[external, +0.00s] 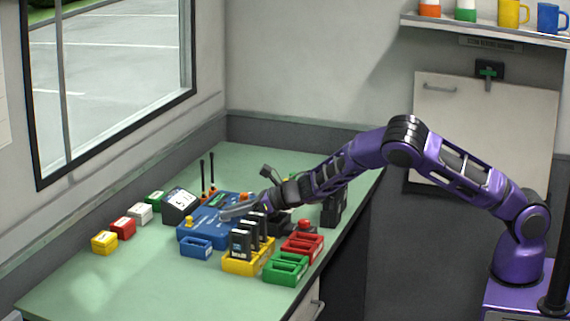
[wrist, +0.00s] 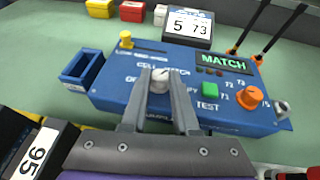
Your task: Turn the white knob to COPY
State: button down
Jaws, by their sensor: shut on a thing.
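The white knob (wrist: 159,80) sits on the blue panel box (wrist: 120,82), between my fingertips in the wrist view. My gripper (wrist: 160,86) is shut on the knob from above. The labels around the knob are partly hidden by my fingers; I cannot read where its pointer stands. A green display on the box reads MATCH (wrist: 224,62). In the external view, my gripper (external: 238,212) reaches over the blue box (external: 205,231), and the knob is hidden there.
The box also has a yellow knob (wrist: 126,40), an orange knob (wrist: 250,97) and a green button (wrist: 211,87). A display reading 5 73 (wrist: 188,26) stands behind. Yellow (external: 240,264), red (external: 308,250) and green (external: 284,270) trays stand nearby. The table's front left is clear.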

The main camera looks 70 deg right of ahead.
jog(key=shift+a+m+h, duration=0.15)
jog(key=shift+m+h, duration=0.45)
jog(key=shift+h, duration=0.1)
jog(key=c, duration=0.7)
grip_release()
jog(key=shift+r, duration=0.1)
jog(key=p+v, duration=0.1)
jog(key=v, duration=1.6)
jog(key=shift+s, duration=0.25)
